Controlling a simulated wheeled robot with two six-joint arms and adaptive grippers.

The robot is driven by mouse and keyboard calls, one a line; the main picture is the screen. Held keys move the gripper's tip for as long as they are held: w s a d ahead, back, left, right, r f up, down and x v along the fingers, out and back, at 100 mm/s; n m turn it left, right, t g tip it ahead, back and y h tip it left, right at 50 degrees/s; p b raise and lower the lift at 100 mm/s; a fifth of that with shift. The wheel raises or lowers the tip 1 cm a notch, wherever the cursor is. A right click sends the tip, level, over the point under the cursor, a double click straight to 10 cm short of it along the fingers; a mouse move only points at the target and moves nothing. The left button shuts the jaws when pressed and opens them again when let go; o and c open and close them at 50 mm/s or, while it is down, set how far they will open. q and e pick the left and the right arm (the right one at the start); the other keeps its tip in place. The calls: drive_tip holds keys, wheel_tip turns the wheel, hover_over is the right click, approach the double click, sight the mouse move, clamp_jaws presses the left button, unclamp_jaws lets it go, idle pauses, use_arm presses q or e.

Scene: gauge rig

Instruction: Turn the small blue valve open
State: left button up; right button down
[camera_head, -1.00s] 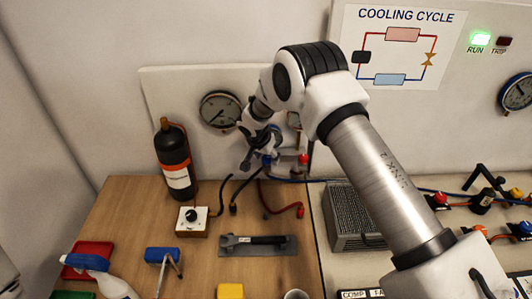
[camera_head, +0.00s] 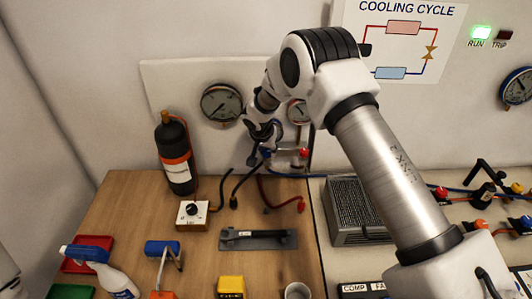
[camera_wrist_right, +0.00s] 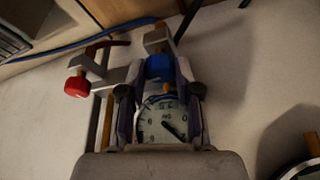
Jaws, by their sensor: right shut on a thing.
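The small blue valve (camera_wrist_right: 158,68) is between the two fingers of my right gripper (camera_wrist_right: 160,90) in the right wrist view. The fingers are shut on it. In the head view my right gripper (camera_head: 260,156) is at the wall panel, and the blue valve (camera_head: 266,153) shows only as a small blue patch beside its fingers. A red valve knob (camera_wrist_right: 77,86) is on the same pipework, apart from the gripper; it also shows in the head view (camera_head: 304,153). My left gripper is not in view.
A large gauge (camera_head: 221,104) and a smaller gauge (camera_head: 298,112) are on the panel by the gripper. A black bottle (camera_head: 174,150) stands left. Hoses (camera_head: 247,178) hang below. A grey finned box (camera_head: 350,205) stands right.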

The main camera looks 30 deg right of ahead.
drive_tip(key=shift+s+d+f+n+b, duration=0.1)
drive_tip(key=shift+f+n+b, duration=0.2)
drive_tip(key=shift+n, duration=0.5)
drive_tip(key=shift+r+n+t+y, duration=0.2)
drive_tip(key=shift+n+t+y, duration=0.1)
drive_tip(key=shift+n+y, duration=0.15)
drive_tip(key=n+p, duration=0.1)
drive_tip(key=n+y, duration=0.1)
drive_tip(key=n, duration=0.1)
drive_tip(key=shift+d+r+n+p, duration=0.15)
drive_tip(key=shift+n+p, duration=0.1)
drive_tip(key=shift+p, duration=0.15)
drive_tip(key=shift+n+t+y, duration=0.25)
drive_tip(key=shift+n+t, duration=0.05)
drive_tip(key=shift+n, duration=0.1)
drive_tip(key=shift+d+f+n+b, duration=0.1)
drive_tip(key=shift+f+n+b, duration=0.25)
drive_tip(key=shift+n, duration=0.15)
drive_tip(key=n+y+b, duration=0.1)
drive_tip(key=n+b, duration=0.2)
drive_tip(key=b, duration=0.2)
drive_tip(key=n+y+b, duration=0.1)
drive_tip(key=n+b, duration=0.2)
drive_tip(key=b, duration=0.2)
drive_tip(key=shift+d+f+y, duration=0.15)
drive_tip(key=shift+y, duration=0.25)
drive_tip(key=shift+r+n+g+y+b, duration=0.25)
drive_tip(key=shift+n+g+y+b, duration=0.25)
drive_tip(key=shift+n+b, duration=0.8)
